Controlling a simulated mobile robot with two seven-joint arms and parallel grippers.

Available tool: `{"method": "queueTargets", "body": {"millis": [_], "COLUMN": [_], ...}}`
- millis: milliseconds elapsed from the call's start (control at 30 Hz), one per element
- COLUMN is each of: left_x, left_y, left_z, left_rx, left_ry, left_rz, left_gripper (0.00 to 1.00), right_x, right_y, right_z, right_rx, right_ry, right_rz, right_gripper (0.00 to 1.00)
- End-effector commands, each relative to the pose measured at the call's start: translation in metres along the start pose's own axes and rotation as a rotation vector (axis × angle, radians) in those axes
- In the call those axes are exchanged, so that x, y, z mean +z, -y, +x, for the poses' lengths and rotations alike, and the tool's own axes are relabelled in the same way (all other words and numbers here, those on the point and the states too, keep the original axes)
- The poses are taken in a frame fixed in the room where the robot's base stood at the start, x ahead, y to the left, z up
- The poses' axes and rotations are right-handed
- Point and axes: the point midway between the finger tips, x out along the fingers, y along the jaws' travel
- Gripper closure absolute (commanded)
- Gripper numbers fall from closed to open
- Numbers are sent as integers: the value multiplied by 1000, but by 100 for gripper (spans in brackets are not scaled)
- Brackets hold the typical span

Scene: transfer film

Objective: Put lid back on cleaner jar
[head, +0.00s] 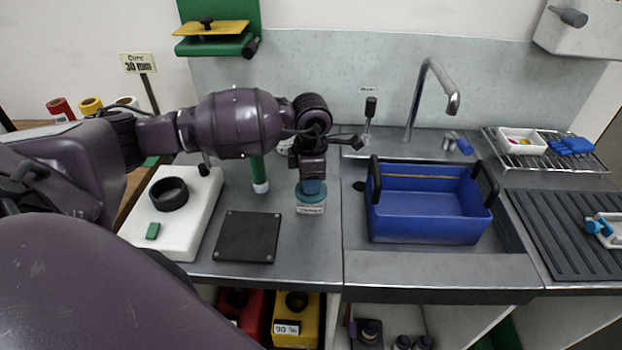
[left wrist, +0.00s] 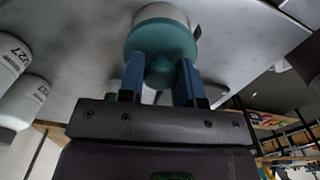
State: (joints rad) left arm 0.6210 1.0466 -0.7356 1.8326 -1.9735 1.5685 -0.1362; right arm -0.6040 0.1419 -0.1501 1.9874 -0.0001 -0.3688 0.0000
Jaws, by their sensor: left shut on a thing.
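The cleaner jar (head: 311,210) is a small pale jar with a label. It stands on the steel counter left of the sink, and its pale side also shows in the left wrist view (left wrist: 163,12). The teal lid (head: 310,196) is at the top of the jar; whether it is fully seated I cannot tell. My left gripper (head: 313,186) points down from above. Its blue fingers (left wrist: 160,80) are shut on the round knob of the lid (left wrist: 160,42). My right gripper is not in view.
A green-and-white tube (head: 259,175) stands left of the jar, with a dark square mat (head: 247,237) in front. A white board (head: 190,215) bears a black ring (head: 169,194). A blue basin (head: 425,225) sits in the sink at right, below the tap (head: 453,103).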

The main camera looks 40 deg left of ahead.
Motion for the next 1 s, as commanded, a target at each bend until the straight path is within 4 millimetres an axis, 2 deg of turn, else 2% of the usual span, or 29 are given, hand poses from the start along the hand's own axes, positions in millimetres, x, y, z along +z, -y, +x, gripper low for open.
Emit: {"method": "queueTargets", "body": {"millis": [200, 233, 400, 600, 767, 1000], "left_x": [0, 0, 0, 0, 0, 0], "left_y": [0, 0, 0, 0, 0, 0], "left_z": [0, 0, 0, 0, 0, 0], "left_rx": [0, 0, 0, 0, 0, 0], "left_ry": [0, 0, 0, 0, 0, 0], "left_rz": [0, 0, 0, 0, 0, 0], "left_gripper": [90, 65, 39, 38, 14, 13], "right_x": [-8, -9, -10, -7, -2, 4], "right_y": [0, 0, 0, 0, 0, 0], "right_z": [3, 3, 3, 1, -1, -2], "right_rx": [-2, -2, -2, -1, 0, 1], "right_ry": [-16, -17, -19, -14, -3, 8], "right_rz": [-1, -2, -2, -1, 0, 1], "right_gripper": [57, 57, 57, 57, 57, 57]}}
